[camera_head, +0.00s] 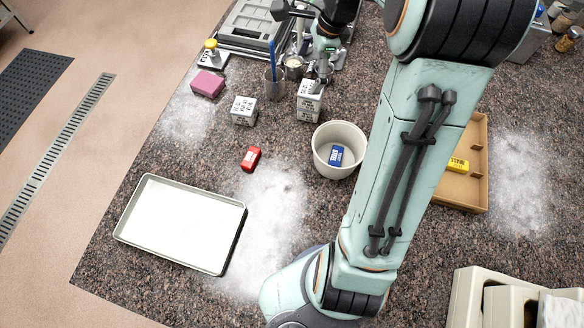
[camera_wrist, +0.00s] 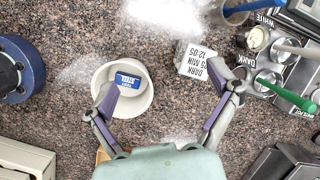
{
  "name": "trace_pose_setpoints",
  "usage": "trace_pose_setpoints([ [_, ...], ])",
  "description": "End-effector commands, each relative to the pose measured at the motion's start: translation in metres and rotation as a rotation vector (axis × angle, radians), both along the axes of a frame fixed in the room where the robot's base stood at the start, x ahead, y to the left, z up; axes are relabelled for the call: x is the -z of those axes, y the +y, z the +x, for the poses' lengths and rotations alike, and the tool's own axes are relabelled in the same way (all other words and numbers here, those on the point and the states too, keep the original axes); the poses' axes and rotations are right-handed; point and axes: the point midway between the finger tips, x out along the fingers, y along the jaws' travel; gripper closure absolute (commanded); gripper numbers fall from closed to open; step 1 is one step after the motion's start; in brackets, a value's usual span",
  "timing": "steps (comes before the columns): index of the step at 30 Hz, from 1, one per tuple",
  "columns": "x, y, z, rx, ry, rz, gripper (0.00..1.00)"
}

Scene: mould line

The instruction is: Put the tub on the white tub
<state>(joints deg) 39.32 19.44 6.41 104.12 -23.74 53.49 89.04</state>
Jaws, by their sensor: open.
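A round white tub (camera_head: 320,158) stands upright on the speckled counter, with a blue block (camera_head: 337,155) lying inside it. The tub also shows in the wrist view (camera_wrist: 143,101), left of centre, partly behind my left finger. My gripper (camera_wrist: 163,80) is open and empty. Its fingers are spread above the counter, the left one over the tub's rim in the picture, the right one beside a white printed box (camera_wrist: 190,60). In the head view my gripper (camera_head: 322,78) is just above that box. I cannot tell which other thing is a second tub.
A white-lined tray (camera_head: 180,223) and a red block (camera_head: 251,158) lie left of the tub. Another printed box (camera_head: 243,110) and a beaker (camera_head: 274,85) with a blue stick stand behind. A cardboard tray (camera_head: 462,190) holds a yellow block (camera_head: 458,165). White powder covers parts of the counter.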

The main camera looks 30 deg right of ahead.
Motion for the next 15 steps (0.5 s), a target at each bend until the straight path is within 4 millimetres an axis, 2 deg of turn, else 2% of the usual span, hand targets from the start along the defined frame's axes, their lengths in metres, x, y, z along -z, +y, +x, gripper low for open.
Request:
trace_pose_setpoints([
  [1, -0.016, 0.034, -0.017, -0.21, -0.014, -0.058, 0.11],
  [3, -0.031, 0.074, -0.05, -0.544, -0.034, -0.132, 0.11],
  [6, -0.041, 0.117, -0.104, -0.998, -0.066, -0.205, 0.11],
  [10, -0.039, 0.146, -0.167, -1.477, -0.111, -0.247, 0.11],
  [12, -0.034, 0.153, -0.19, -1.66, -0.131, -0.254, 0.11],
  [15, -0.029, 0.157, -0.211, -1.819, -0.151, -0.255, 0.11],
])
